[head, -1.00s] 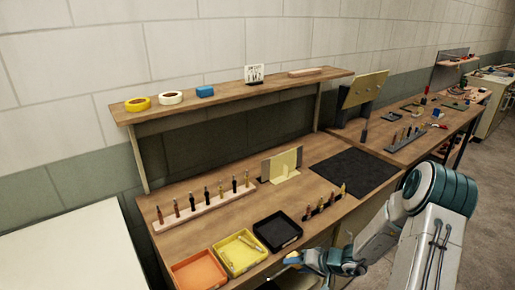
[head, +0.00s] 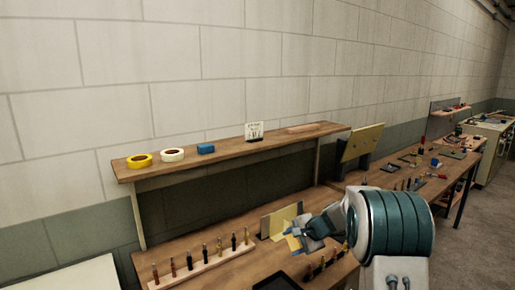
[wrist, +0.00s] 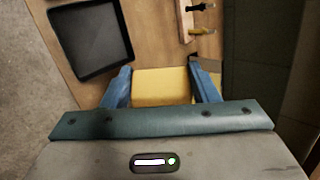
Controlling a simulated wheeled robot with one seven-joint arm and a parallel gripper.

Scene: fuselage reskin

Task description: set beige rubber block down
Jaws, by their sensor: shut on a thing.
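My gripper (head: 294,239) is shut on the beige rubber block (wrist: 162,86), which looks yellowish and lies between the two blue fingers in the wrist view. In the head view the block (head: 292,243) shows only as a small pale yellow patch at the fingertips. My gripper is above the workbench (head: 185,243), in front of the upright pale yellow panel (head: 283,219). The block's underside is hidden.
A black tray (wrist: 90,42) lies on the bench, up and left of the block in the wrist view. A tool rack (head: 205,262) with several upright tools stands at left.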

